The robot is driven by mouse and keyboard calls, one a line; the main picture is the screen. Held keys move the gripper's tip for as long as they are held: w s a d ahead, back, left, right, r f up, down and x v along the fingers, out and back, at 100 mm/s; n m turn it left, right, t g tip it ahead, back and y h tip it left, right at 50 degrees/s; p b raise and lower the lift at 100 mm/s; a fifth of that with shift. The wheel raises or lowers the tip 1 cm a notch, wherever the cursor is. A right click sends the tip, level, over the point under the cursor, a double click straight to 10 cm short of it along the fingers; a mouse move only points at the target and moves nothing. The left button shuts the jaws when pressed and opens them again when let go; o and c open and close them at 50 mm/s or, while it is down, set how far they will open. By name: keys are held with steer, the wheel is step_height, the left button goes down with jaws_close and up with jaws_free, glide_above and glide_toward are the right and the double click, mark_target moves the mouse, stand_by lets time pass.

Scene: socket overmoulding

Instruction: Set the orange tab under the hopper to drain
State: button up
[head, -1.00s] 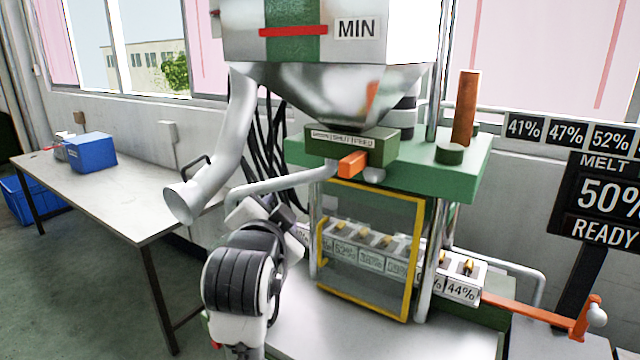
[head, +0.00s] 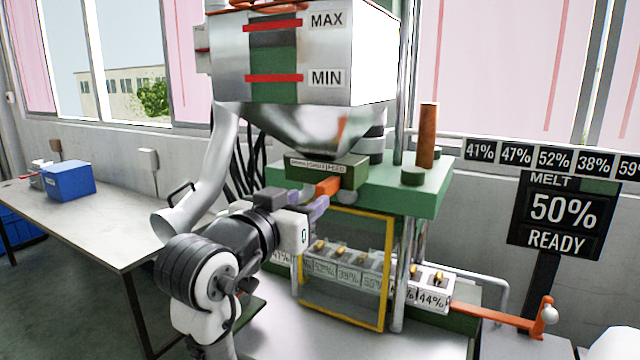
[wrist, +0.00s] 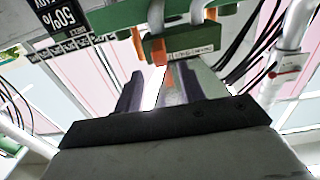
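The orange tab (head: 328,186) sticks out from the green block under the metal hopper (head: 300,122). It sits below the right part of the white label strip (head: 316,166), whose right-hand word reads FEED; the other words are too small to read surely. My gripper (head: 316,202) is open, its fingers just in front of and left of the tab. In the wrist view the fingers (wrist: 165,92) stand apart with nothing between their pads. Orange (wrist: 159,52), likely the tab, shows beyond the gap. I cannot tell whether a finger touches it.
A yellow-framed guard (head: 386,272) stands below, with several labelled moulds behind it. A green plate (head: 420,195) and metal columns (head: 402,270) are on the right. A readout (head: 555,212) shows MELT 50% READY.

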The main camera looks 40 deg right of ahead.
mark_target(320, 192)
steer(key=p+x, duration=0.1)
steer(key=x, duration=0.5)
steer(key=shift+c, duration=0.3)
jaws_close()
